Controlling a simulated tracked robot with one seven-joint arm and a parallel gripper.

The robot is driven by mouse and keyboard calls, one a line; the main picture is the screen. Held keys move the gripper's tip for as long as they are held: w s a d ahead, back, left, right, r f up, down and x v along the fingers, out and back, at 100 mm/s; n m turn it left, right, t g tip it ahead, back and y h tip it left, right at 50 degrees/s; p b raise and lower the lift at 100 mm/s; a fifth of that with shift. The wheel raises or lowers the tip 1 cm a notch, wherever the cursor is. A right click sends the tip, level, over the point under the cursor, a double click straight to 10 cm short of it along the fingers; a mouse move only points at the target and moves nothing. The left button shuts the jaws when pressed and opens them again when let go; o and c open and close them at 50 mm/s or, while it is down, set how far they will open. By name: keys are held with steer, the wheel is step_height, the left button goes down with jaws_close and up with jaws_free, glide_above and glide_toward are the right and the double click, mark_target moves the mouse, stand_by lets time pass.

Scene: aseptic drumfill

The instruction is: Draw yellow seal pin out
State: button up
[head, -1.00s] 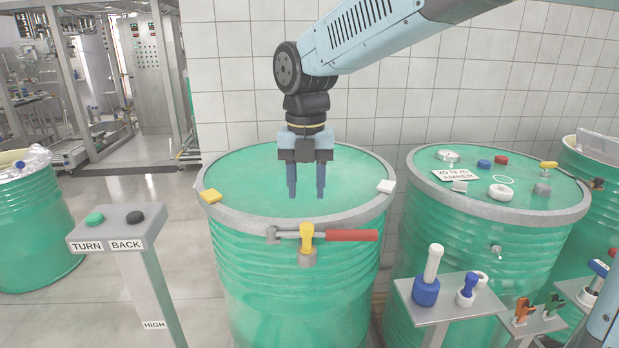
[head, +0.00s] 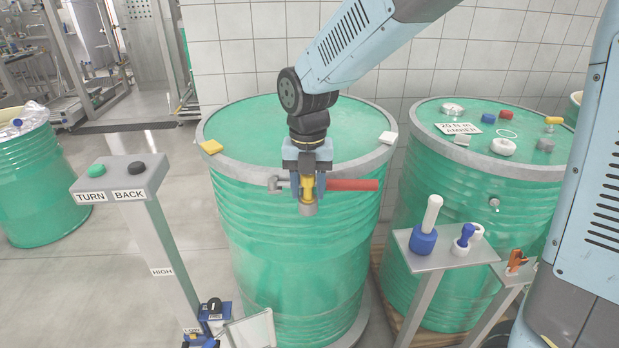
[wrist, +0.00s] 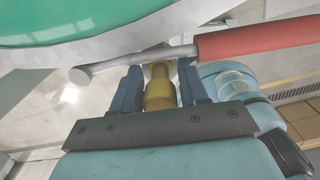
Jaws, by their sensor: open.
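The yellow seal pin (head: 307,184) stands upright in a grey socket (head: 307,208) at the front rim of the middle green drum (head: 290,270). A lever with a red handle (head: 352,185) runs across at the pin, along the drum's rim. My gripper (head: 308,188) is lowered to the pin, with one finger on each side of it. In the wrist view the yellow pin (wrist: 159,88) shows between the open fingers, with the red-handled lever (wrist: 255,40) just beyond. Whether the fingers touch the pin cannot be told.
A yellow block (head: 210,147) and a white block (head: 388,138) sit on the drum rim. A button post (head: 125,175) stands at left. A small stand (head: 445,250) with a white-handled blue tool (head: 425,230) is at right, before another drum (head: 460,200).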

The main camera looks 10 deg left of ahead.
jaws_close()
stand_by(0.8)
steer(key=shift+r, duration=0.7)
stand_by(0.5)
steer(key=shift+r, duration=2.7)
